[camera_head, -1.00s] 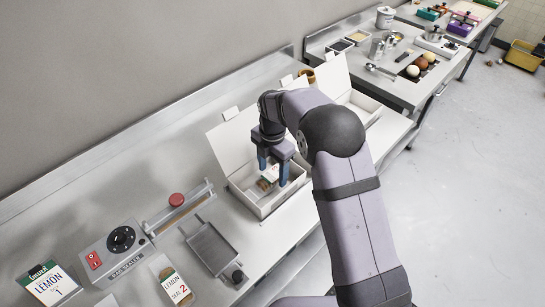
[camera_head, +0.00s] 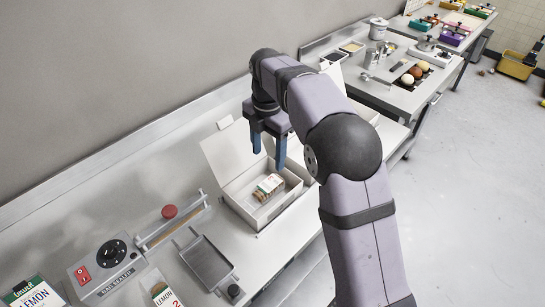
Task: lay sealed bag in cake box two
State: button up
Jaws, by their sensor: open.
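The sealed bag (camera_head: 268,187), tan with a white, green and red label, lies inside a white open-lidded cake box (camera_head: 279,208) on the bench. No number is readable on this box. Its lid (camera_head: 225,150) stands up at the back. My gripper (camera_head: 268,159) is open and empty, pointing down above the box, its blue fingertips apart from the bag. A second white box (camera_head: 366,106) stands farther along the bench, partly hidden by my arm.
A bag sealer (camera_head: 105,264) with a red knob, a metal tray (camera_head: 207,260), a lemon card (camera_head: 35,296) and another labelled bag (camera_head: 165,294) are at the near left. A farther table (camera_head: 405,94) holds tools and round items.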

jog(key=s+d+f+m, duration=0.3)
jog(key=s+d+m, duration=0.2)
jog(key=s+m, duration=0.3)
jog(key=s+d+f+m, duration=0.2)
jog(key=s+d+m, duration=0.3)
jog(key=s+m, duration=0.4)
jog(key=s+d+f+m, duration=0.3)
jog(key=s+d+m, duration=0.2)
jog(key=s+m, duration=0.4)
jog(key=shift+d+f+m, duration=0.2)
jog(key=shift+f+m, duration=0.1)
jog(key=shift+m, duration=0.2)
jog(key=shift+c, duration=0.2)
